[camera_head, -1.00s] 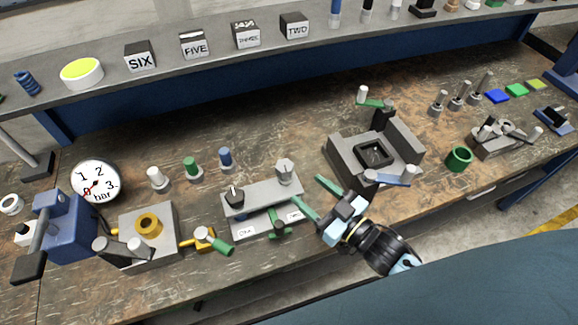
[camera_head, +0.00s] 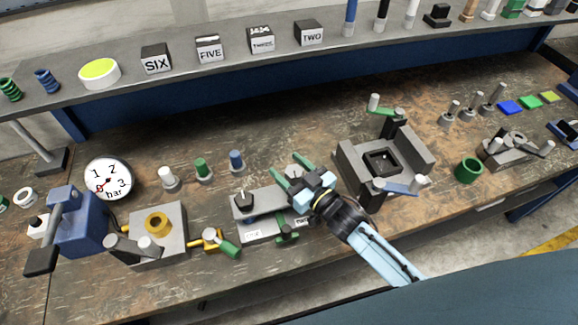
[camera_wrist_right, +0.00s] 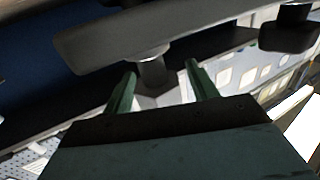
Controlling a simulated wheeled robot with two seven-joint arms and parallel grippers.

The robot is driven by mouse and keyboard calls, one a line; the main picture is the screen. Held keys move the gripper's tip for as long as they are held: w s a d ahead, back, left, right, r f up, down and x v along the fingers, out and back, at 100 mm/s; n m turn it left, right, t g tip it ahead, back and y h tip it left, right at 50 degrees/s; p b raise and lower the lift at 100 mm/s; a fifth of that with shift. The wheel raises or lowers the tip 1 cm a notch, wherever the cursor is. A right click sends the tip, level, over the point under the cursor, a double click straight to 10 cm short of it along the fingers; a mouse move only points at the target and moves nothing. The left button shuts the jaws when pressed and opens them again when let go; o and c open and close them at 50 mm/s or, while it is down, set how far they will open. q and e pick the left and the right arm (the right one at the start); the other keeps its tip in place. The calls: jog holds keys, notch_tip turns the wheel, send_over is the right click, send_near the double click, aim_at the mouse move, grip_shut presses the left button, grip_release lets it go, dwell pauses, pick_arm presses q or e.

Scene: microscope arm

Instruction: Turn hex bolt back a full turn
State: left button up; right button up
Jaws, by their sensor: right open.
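The grey hex bolt (camera_wrist_right: 160,96) shows in the right wrist view, its shank meeting the grey panel box (camera_wrist_right: 150,38). In the head view the bolt is largely hidden by my right gripper (camera_head: 286,164). The panel box (camera_head: 268,203) stands on the bench with a black knob (camera_head: 243,201) at its left. My right gripper is open; in the wrist view its two green fingers (camera_wrist_right: 160,70) lie on either side of the bolt. A gap shows beside the left finger; contact cannot be told. My left gripper is not in view.
A grey fixture with a square socket (camera_head: 381,162) stands close on the right. A yellow-ringed block (camera_head: 157,223) and a pressure gauge (camera_head: 109,180) are on the left. Small posts (camera_head: 203,171) stand behind.

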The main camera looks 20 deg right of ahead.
jog(key=shift+w+a, duration=0.1)
jog(key=shift+w, duration=0.05)
jog(key=shift+c, duration=0.2)
jog(key=c, duration=0.9)
jog(key=shift+a+n+g+y, duration=0.1)
jog(key=shift+n+g+y, duration=0.65)
jog(key=shift+y, duration=0.35)
jog(key=shift+c, duration=0.2)
jog(key=o, duration=1)
